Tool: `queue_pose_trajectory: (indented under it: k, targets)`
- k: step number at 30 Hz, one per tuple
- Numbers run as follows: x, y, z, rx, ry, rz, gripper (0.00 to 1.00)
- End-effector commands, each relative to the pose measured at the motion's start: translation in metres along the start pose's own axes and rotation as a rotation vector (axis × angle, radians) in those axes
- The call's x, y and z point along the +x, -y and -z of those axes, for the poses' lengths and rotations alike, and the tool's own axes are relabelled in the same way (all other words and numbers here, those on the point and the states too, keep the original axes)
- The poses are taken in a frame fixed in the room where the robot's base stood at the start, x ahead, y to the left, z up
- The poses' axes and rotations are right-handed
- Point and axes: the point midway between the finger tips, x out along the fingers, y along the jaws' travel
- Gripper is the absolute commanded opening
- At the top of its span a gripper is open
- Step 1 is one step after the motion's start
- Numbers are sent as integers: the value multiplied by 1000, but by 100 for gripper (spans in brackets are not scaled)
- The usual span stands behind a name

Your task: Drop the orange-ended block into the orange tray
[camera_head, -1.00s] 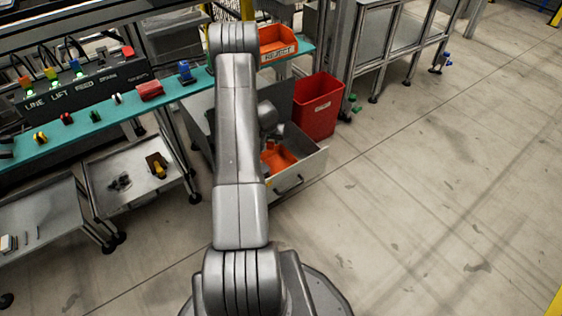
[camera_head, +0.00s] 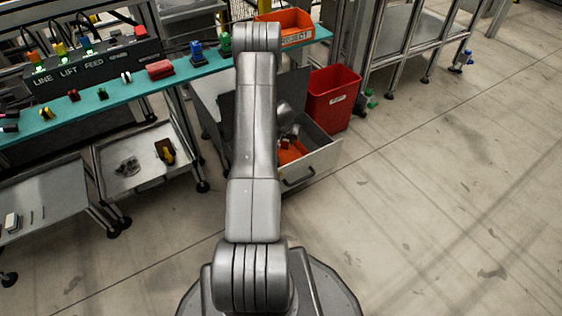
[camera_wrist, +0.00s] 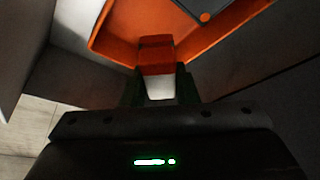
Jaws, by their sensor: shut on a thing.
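In the wrist view my gripper (camera_wrist: 158,84) is shut on the orange-ended block (camera_wrist: 155,56), which has a white part between the fingers and an orange end pointing away. The block is over the orange tray (camera_wrist: 122,28); I cannot tell how high, or whether it touches. In the head view the tray (camera_head: 290,154) lies inside an open grey drawer (camera_head: 322,160). My gripper is at the drawer there, mostly hidden by my arm.
A grey item (camera_wrist: 200,8) with an orange dot lies in the tray. A red bin (camera_head: 333,97) stands right of the drawer. An orange bin (camera_head: 297,37) sits on the teal shelf (camera_head: 110,97) behind. Drawer walls surround the tray. Floor at right is clear.

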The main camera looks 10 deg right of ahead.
Motion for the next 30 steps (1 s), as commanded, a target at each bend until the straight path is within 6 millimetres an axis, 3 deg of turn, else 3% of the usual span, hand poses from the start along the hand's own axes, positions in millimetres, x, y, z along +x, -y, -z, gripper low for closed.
queue_pose_trajectory:
  k: [2,3,6,14,19,23,30]
  targets:
    - [0,0,0,0,0,0,4]
    - [0,0,0,0,0,0,35]
    - [0,0,0,0,0,0,52]
    - [-1,0,0,0,0,0,52]
    - [-12,0,1,0,-1,0,52]
    - [-33,0,1,0,-1,0,52]
    - [-89,1,2,-1,-2,1,52]
